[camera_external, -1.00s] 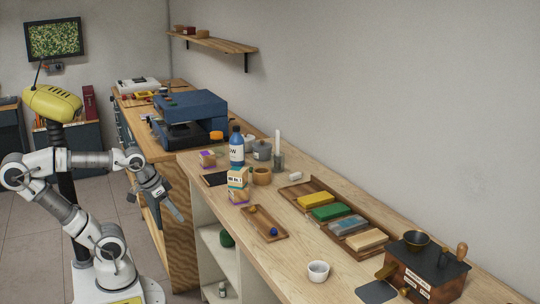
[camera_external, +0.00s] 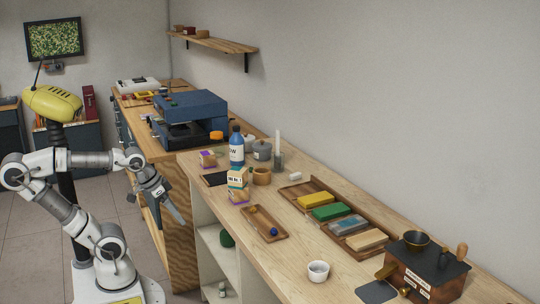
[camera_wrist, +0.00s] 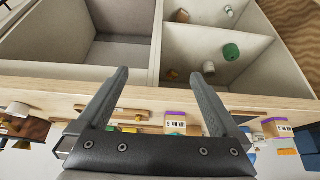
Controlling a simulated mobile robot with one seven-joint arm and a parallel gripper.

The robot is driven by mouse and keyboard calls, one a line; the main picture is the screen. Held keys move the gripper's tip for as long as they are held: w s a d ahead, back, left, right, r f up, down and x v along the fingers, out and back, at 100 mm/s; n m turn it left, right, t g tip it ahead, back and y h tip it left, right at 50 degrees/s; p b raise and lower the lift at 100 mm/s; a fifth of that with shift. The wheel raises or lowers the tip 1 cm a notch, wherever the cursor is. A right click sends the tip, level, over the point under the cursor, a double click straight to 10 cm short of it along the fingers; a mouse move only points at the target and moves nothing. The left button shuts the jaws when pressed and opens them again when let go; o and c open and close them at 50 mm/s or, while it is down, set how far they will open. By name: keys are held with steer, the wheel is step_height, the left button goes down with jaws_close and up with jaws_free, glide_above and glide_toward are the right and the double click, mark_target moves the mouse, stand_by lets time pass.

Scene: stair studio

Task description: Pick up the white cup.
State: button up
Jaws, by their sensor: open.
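The white cup (camera_external: 318,271) stands upright on the wooden counter near its front edge, low in the external view. In the wrist view a small white thing (camera_wrist: 18,109) at the left edge may be this cup, but I cannot be sure. My gripper (camera_external: 171,225) hangs off the front of the counter, well to the left of the cup, fingers pointing down. In the wrist view my gripper (camera_wrist: 160,74) has its two fingers wide apart with nothing between them.
Near the cup are a coffee grinder (camera_external: 428,273) and a tray (camera_external: 352,248) of coloured blocks. A small tray (camera_external: 256,228), a carton (camera_external: 238,186) and a blue bottle (camera_external: 237,150) stand farther along. Open shelves (camera_external: 217,262) lie under the counter. Bare counter lies left of the cup.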

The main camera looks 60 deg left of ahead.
steer(key=w+d+r+m+t+h+p, duration=0.1)
steer(key=w+d+r+t+p, duration=0.1)
steer(key=w+d+r+p, duration=0.6)
steer(key=w+d+r+t+h+p, duration=0.2)
steer(key=w+d+r+p, duration=0.1)
steer(key=w+r+p, duration=0.85)
steer(key=m+t+h+b, duration=0.2)
steer(key=m+t+b, duration=0.2)
steer(key=b, duration=0.5)
glide_toward(318, 271)
steer(key=shift+n+h, duration=0.3)
steer(key=shift+h, duration=0.1)
steer(key=b+x, duration=0.1)
steer(key=x, duration=0.2)
steer(key=d+b+x, duration=0.1)
steer(key=b+x, duration=0.1)
steer(key=x, duration=0.1)
steer(key=r+b+x, duration=0.1)
steer(key=x, duration=0.2)
steer(key=shift+d+b, duration=0.3)
steer(key=c, duration=1.4)
